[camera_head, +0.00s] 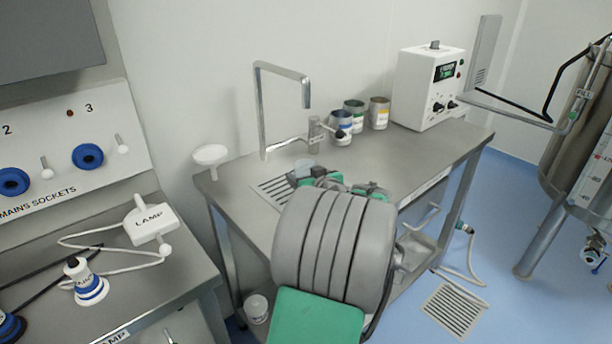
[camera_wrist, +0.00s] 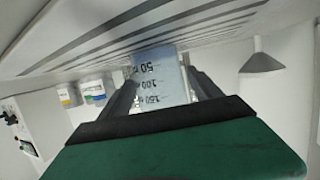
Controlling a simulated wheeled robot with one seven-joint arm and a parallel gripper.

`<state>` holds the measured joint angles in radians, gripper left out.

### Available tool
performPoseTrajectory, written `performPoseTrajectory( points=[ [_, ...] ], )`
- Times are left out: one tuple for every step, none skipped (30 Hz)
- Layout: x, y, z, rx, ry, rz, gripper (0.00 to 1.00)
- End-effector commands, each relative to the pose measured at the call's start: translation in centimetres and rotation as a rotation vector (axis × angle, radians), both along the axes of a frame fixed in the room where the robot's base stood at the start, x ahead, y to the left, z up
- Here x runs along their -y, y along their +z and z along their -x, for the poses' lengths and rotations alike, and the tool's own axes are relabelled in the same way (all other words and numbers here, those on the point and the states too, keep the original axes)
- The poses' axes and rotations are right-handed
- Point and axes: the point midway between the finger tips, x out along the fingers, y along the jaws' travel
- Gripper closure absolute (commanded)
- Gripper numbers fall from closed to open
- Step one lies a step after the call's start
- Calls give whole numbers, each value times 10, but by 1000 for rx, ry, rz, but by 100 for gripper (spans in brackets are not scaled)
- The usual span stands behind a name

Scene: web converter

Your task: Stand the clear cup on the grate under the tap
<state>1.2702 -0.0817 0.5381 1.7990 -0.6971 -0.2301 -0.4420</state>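The clear cup (camera_head: 303,168) is over the slotted grate (camera_head: 270,190) in the sink bench, mostly hidden behind my gripper in the head view. In the wrist view, which is upside down, the cup (camera_wrist: 162,78) shows its 50, 100 and 150 marks and sits between my fingers. Its base end is at or very close to the grate (camera_wrist: 140,38); I cannot tell if it touches. My gripper (camera_wrist: 162,88) appears shut on the cup's sides. The bent metal tap (camera_head: 283,72) rises behind the grate, its spout end above and near the cup.
A white funnel (camera_head: 210,156) stands left of the grate. Several labelled cans (camera_head: 354,112) and a white instrument box (camera_head: 428,88) stand at the back right. The right part of the bench top is clear.

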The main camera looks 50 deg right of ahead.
Motion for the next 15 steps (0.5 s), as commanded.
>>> performPoseTrajectory(
  points=[
    [0, 0, 0, 0, 0, 0, 21],
    [0, 0, 0, 0, 0, 0, 20],
    [0, 0, 0, 0, 0, 0, 20],
    [0, 0, 0, 0, 0, 0, 20],
    [0, 0, 0, 0, 0, 0, 20],
    [0, 0, 0, 0, 0, 0, 20],
    [0, 0, 0, 0, 0, 0, 20],
    [0, 0, 0, 0, 0, 0, 20],
    [0, 2, 0, 0, 0, 0, 20],
    [0, 3, 0, 0, 0, 0, 20],
    [0, 6, 0, 0, 0, 0, 20],
    [-2, 5, 4, 0, -2, 1, 20],
    [-4, 6, 9, 0, -3, 1, 20],
    [-6, 8, 14, 0, -4, 2, 20],
    [-11, 10, 21, 0, -4, 2, 20]
  ],
)
